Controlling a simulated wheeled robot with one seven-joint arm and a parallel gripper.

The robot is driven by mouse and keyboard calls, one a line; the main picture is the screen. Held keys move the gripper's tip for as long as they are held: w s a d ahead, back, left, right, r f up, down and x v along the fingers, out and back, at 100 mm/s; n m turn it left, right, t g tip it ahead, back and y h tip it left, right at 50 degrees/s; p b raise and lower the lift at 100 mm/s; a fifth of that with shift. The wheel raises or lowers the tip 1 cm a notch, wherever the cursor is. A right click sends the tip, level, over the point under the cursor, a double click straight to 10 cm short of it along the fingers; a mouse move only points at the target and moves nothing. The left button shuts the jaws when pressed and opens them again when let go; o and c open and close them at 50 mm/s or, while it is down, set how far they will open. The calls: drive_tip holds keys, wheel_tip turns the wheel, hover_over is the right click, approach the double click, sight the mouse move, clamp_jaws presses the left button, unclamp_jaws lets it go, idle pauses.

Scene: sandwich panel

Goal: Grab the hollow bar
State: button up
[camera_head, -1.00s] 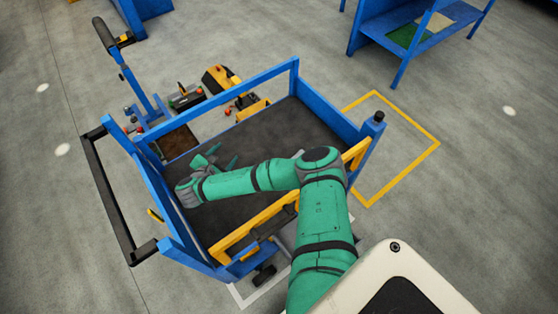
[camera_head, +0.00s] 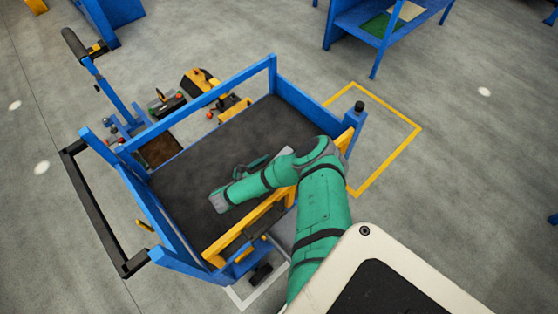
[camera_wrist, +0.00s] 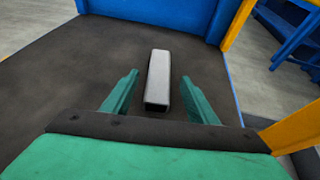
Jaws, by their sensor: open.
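The hollow bar (camera_wrist: 158,78) is a light grey rectangular tube lying on the dark bed of a blue cart. Its open near end faces me in the wrist view. My gripper (camera_wrist: 160,76) is open, with green fingers on either side of the bar and gaps between them and it. In the head view my gripper (camera_head: 255,165) is low over the bed, and a light piece of the bar (camera_head: 288,151) shows beside my arm. The rest of the bar is hidden there.
The cart bed (camera_head: 215,140) is otherwise clear. Blue rails (camera_head: 205,100) and a yellow rail (camera_head: 240,230) on my side border it. A stand with yellow and black parts (camera_head: 200,80) is behind the cart. A blue table (camera_head: 400,25) stands farther off.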

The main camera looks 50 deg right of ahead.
drive_tip(key=x, duration=0.4)
drive_tip(key=shift+d+r, duration=0.1)
drive_tip(key=shift+d, duration=0.05)
drive_tip(key=c, duration=1.3)
drive_tip(key=shift+r, duration=0.15)
